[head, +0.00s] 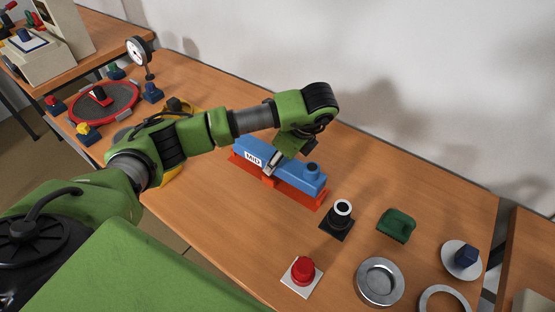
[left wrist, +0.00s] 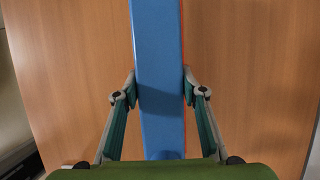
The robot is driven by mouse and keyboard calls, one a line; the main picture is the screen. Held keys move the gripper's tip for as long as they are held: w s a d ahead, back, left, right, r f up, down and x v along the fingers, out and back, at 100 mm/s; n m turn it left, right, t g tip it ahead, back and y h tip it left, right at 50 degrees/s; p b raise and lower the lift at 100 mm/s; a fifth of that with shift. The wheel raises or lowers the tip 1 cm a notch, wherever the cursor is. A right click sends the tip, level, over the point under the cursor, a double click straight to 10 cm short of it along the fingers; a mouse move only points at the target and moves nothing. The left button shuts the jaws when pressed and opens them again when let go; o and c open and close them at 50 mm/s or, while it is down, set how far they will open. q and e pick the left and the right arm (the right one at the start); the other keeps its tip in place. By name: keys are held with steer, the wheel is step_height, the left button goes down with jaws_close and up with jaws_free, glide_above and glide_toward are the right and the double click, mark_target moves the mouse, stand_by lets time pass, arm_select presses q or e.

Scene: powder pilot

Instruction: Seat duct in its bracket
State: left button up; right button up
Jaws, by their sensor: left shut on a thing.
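The duct (head: 300,177) is a long blue bar with a white "MID" label and a round blue port on its right end. It lies lengthwise along the orange-red bracket (head: 313,203), directly over it; I cannot tell whether it is fully down in it. My left gripper (head: 272,163) comes from above and is shut across the duct near its middle. In the left wrist view, the duct (left wrist: 159,50) runs between the two fingers of the gripper (left wrist: 160,95), with a thin red edge along its right side. My right gripper is not in view.
A red-rimmed round sieve (head: 105,103) and a dial gauge (head: 138,50) stand at left.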

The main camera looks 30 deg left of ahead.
arm_select(q)
steer(key=shift+f+b, duration=0.35)
steer(key=shift+f, duration=0.1)
stand_by(0.3)
steer(key=shift+r, duration=0.45)
steer(key=shift+s+a, duration=0.1)
stand_by(0.6)
stand_by(1.3)
steer(key=shift+f+b, duration=0.45)
steer(key=shift+b, duration=0.05)
steer(key=shift+r, duration=0.25)
steer(key=shift+r, duration=0.25)
steer(key=shift+p, duration=0.3)
